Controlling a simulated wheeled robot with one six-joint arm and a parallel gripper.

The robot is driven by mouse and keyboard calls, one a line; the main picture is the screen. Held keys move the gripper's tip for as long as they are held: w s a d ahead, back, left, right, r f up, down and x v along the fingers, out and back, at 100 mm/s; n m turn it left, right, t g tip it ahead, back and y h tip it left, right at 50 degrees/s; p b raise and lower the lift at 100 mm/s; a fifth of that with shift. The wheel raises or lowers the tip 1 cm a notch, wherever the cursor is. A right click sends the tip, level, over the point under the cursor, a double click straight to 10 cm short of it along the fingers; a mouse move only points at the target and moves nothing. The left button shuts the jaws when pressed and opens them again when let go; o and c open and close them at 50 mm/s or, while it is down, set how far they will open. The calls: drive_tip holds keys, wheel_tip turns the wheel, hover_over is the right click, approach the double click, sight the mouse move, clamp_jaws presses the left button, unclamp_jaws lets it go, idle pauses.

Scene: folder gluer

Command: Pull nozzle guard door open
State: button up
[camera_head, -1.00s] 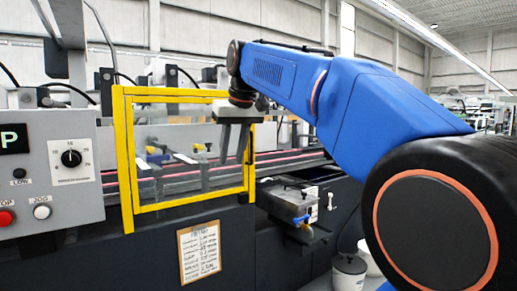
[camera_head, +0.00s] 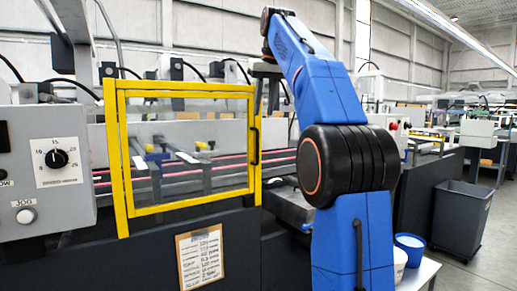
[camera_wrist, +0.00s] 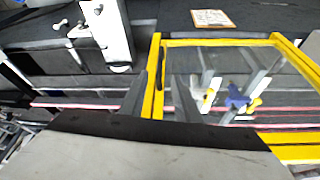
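The nozzle guard door (camera_head: 122,165) is a yellow frame with a clear pane, and it looks closed against the machine. A dark upright handle (camera_head: 254,146) sits on its right edge. In the wrist view the door frame (camera_wrist: 220,42) fills the right half, with the handle (camera_wrist: 164,62) along its near side edge. My gripper (camera_wrist: 161,82) is open, its two dark fingers apart. The door's edge and handle show between and beyond the fingertips; I cannot tell whether they touch. In the head view my gripper (camera_head: 265,95) is by the door's upper right corner.
A grey control panel (camera_head: 50,165) with a dial stands left of the door. A clipboard notice (camera_head: 200,258) hangs below it. Red-striped rails (camera_head: 180,172) run behind the pane.

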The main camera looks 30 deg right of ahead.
sight(258, 143)
drive_tip(key=x, duration=1.6)
drive_tip(key=shift+s, duration=0.1)
clamp_jaws()
